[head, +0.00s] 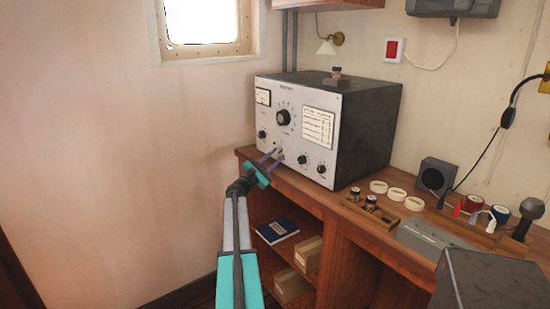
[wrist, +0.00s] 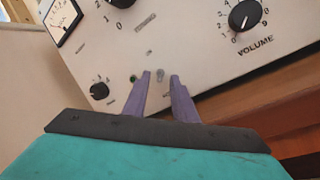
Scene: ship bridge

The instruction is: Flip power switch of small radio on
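The small radio (head: 293,113) is a grey-fronted, dark-sided box on the wooden desk, with dials, knobs and a meter. In the wrist view its panel (wrist: 205,45) fills the upper part. A small metal power switch (wrist: 159,74) sits low on the panel, with faint marks above it. My gripper (head: 277,155) is at the lower front of the radio. In the wrist view its purple fingers (wrist: 160,77) are apart, with the switch showing between their tips. I cannot tell whether either finger touches the switch or the panel. The switch's position is too small to read.
A volume knob (wrist: 244,15) is right of the fingers, and a smaller knob (wrist: 99,91) is left. The wooden desk (head: 341,210) holds small jars, pale rings (head: 396,194) and a speaker (head: 435,176). Shelves below hold a blue book (head: 277,230) and boxes.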

